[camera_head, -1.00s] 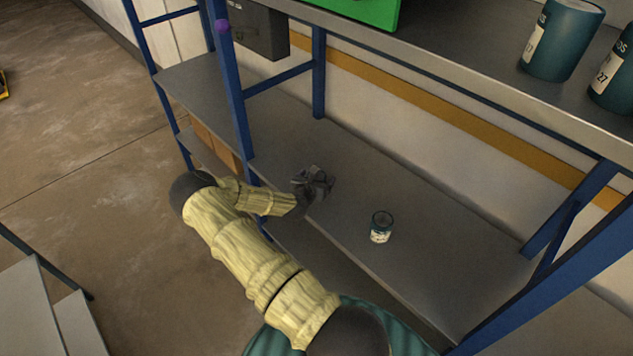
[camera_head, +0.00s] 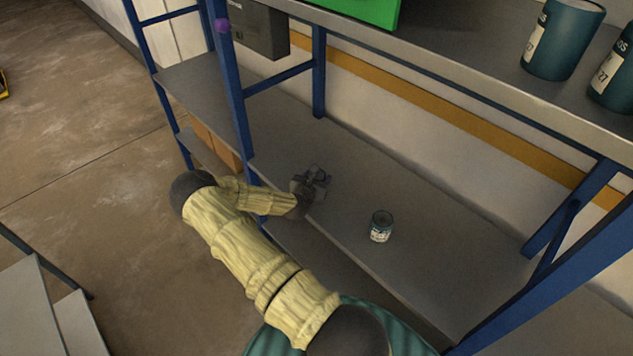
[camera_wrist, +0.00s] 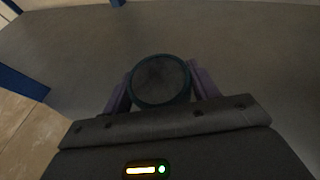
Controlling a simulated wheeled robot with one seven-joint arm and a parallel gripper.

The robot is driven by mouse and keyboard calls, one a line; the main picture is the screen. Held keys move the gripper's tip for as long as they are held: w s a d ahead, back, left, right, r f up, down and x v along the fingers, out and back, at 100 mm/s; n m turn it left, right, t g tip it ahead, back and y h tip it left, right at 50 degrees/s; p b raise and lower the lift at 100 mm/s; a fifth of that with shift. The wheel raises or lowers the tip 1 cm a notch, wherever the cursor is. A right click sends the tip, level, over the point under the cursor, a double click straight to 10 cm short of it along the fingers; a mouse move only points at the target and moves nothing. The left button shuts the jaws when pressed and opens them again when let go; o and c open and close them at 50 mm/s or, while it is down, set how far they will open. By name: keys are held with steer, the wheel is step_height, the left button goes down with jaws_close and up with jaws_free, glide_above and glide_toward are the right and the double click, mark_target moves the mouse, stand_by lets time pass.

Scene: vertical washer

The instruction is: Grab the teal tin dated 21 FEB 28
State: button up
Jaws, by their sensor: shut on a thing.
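My gripper (camera_head: 314,184) is low over the grey middle shelf, near its front edge. In the wrist view, my gripper (camera_wrist: 161,90) has its purple fingers on both sides of a round tin (camera_wrist: 161,79) with a dark teal rim, seen from above, and is shut on it. The tin's label and date do not show there. In the head view this tin is mostly hidden by the gripper. A second small teal tin (camera_head: 381,226) with a pale label stands upright on the same shelf, right of my gripper; its date is too small to read.
Large teal tins (camera_head: 563,42) with labels ending in 27 stand on the upper shelf (camera_head: 480,62), above and to the right. Blue shelf posts (camera_head: 232,90) stand left of my gripper. The grey shelf (camera_head: 440,275) is bare around the second tin.

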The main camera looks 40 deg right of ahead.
steer(key=shift+r, duration=0.1)
step_height(320, 180, up, 10)
steer(key=b, duration=0.3)
steer(key=shift+b, duration=0.4)
